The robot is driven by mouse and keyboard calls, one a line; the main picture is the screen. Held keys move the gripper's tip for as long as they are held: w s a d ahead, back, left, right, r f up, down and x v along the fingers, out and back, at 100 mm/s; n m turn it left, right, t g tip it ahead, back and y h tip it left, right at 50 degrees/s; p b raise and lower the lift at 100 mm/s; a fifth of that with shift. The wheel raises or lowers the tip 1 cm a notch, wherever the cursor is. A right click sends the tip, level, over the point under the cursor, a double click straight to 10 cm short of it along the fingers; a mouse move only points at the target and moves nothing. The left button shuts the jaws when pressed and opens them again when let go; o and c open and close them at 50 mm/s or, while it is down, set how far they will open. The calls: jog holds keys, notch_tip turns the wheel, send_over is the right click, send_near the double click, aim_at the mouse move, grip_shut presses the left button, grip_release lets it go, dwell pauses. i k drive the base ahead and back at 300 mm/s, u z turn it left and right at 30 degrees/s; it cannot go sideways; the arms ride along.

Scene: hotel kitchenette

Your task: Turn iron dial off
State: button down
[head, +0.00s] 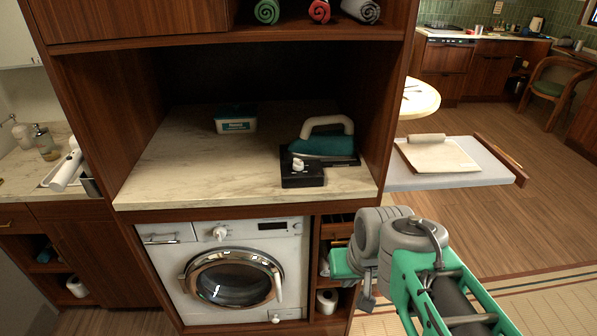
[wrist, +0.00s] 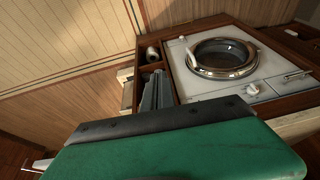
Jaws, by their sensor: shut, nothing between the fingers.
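The iron (head: 326,146), teal with a cream handle, rests on a black base at the right front of the marble counter in the wooden niche. A white dial (head: 300,165) sits on the black base near its front left corner; its exact setting is too small to read. My gripper (head: 343,263) is shut and empty, below and to the right of the iron, in front of the open shelves beside the washing machine. It is apart from the iron and dial. In the wrist view my gripper (wrist: 165,120) fills the lower part; the iron is not visible there.
The washing machine (head: 235,275) stands under the marble counter (head: 180,165). A teal and white box (head: 235,121) is at the counter's back. The niche's right side panel (head: 392,110) stands close beside the iron. A board on a grey ironing surface (head: 450,178) lies to the right.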

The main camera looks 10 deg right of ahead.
aim_at(297, 165)
jog(key=u, duration=0.05)
jog(key=k, duration=0.35)
jog(key=u, duration=0.3)
jog(key=i, duration=0.75)
jog(key=u, duration=0.65)
